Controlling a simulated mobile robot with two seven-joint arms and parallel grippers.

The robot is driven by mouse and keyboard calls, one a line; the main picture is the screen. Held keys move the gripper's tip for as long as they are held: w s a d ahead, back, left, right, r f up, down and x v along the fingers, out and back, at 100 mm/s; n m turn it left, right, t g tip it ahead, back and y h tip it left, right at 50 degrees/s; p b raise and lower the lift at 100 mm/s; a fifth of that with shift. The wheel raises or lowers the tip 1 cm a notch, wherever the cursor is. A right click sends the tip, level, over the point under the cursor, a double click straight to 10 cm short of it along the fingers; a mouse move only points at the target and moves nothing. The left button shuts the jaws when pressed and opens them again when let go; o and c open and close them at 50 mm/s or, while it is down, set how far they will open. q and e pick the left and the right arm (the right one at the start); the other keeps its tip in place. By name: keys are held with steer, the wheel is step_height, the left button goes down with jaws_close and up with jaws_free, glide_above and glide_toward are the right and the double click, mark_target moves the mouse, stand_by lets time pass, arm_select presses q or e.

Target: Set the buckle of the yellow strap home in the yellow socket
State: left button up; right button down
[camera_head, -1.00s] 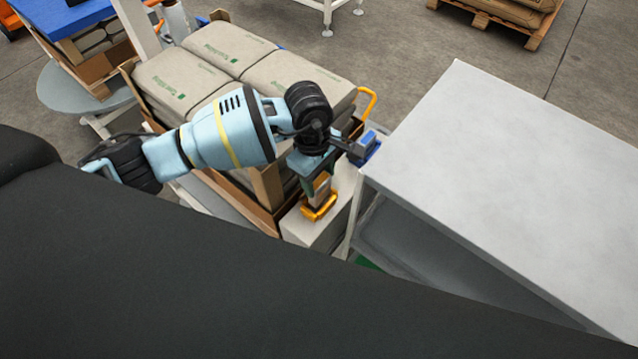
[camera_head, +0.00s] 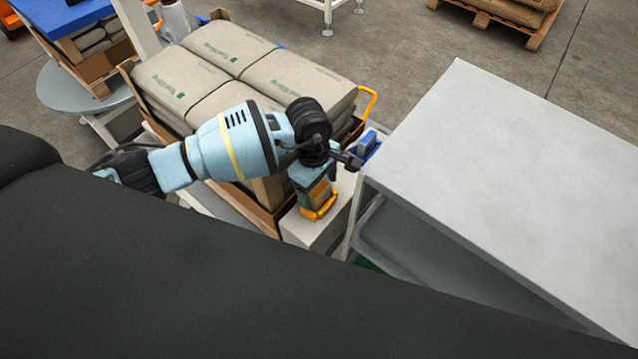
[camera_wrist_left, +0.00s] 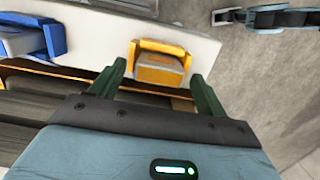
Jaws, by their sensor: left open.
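A yellow-orange fitting with a dull tan and grey middle (camera_head: 320,210) sits on a pale ledge (camera_head: 302,232). It also shows in the left wrist view (camera_wrist_left: 160,62). It looks like the yellow socket, but I cannot tell whether the buckle is in it. My left gripper (camera_head: 316,202) is open just above the fitting. In the left wrist view its two green fingers (camera_wrist_left: 161,68) appear on either side of the fitting, with gaps. I cannot make out the yellow strap clearly. My right gripper is not in view.
A blue fitting (camera_wrist_left: 30,40) is left of the yellow one in the left wrist view. Stacked sacks (camera_head: 225,50) stand behind my arm, beside a yellow loop handle (camera_head: 371,103). A grey table (camera_head: 510,170) stands close on the right; its top is clear.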

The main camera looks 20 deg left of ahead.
arm_select(q)
steer(key=shift+r, duration=0.1)
steer(key=shift+r, duration=0.3)
step_height(320, 180, up, 12)
steer(key=a, duration=0.1)
steer(key=shift+w+a+f, duration=0.2)
steer(key=shift+w+f, duration=0.05)
stand_by(0.4)
